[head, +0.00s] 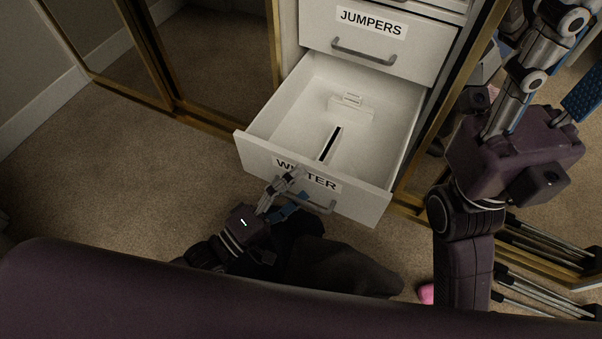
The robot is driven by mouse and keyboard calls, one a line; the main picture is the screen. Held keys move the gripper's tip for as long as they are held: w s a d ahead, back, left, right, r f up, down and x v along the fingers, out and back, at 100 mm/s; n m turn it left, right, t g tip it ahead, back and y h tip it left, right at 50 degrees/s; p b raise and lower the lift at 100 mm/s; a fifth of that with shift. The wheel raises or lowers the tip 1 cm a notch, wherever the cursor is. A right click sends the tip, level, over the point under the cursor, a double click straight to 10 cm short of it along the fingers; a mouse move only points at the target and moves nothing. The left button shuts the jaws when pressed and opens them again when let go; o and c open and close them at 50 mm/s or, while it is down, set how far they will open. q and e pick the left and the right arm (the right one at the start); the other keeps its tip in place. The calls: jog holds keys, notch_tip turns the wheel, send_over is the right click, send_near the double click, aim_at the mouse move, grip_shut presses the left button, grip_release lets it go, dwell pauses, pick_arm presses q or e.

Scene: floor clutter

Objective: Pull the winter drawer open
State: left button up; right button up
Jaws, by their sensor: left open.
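The winter drawer (378,204) stands pulled well out of the white cabinet, with its inside visible from above. Its front carries the label WINTER, partly covered by my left gripper (295,194). My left gripper is open at the drawer front, with its fingers by the handle (318,207). I cannot tell whether the fingers touch the handle. My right gripper (560,62) is raised at the right, close to the camera and partly cut off by the frame edge; its opening is unclear.
The jumpers drawer (424,58) above is shut. A small pale box (351,105) and a dark strip (331,143) lie in the winter drawer. Gold-framed mirrors flank the cabinet. Dark cloth (345,268) and a pink item (426,293) lie on the carpet. Carpet at left is clear.

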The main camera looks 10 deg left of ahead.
pick_arm(q)
jog(key=shift+o, duration=0.3)
jog(key=shift+t, duration=0.3)
jog(key=r, duration=0.2)
jog(key=w+r, duration=0.1)
jog(key=r, duration=0.1)
jog(key=shift+a, duration=0.25)
jog(key=shift+s, duration=0.1)
notch_tip(320, 180, down, 3)
jog(key=shift+s+r+g, duration=0.1)
jog(key=shift+s+g, duration=0.05)
jog(key=shift+g, duration=0.25)
jog(key=shift+s+r, duration=0.15)
jog(key=shift+c, duration=1)
jog(key=shift+s+a+f, duration=0.15)
jog(key=shift+s+f, duration=0.1)
jog(key=shift+c, duration=1.1)
jog(key=shift+p+v, duration=0.35)
jog(key=shift+v, duration=1.5)
jog(key=shift+c, duration=1.1)
jog(key=shift+v, duration=0.85)
jog(key=c, duration=1.2)
jog(key=shift+o, duration=0.2)
jog(key=shift+s+a+f, duration=0.35)
jog(key=shift+s+a, duration=0.05)
jog(key=shift+s, duration=0.25)
jog(key=shift+s+a+f, duration=0.35)
jog(key=shift+s+a, duration=0.05)
jog(key=shift+s, duration=0.25)
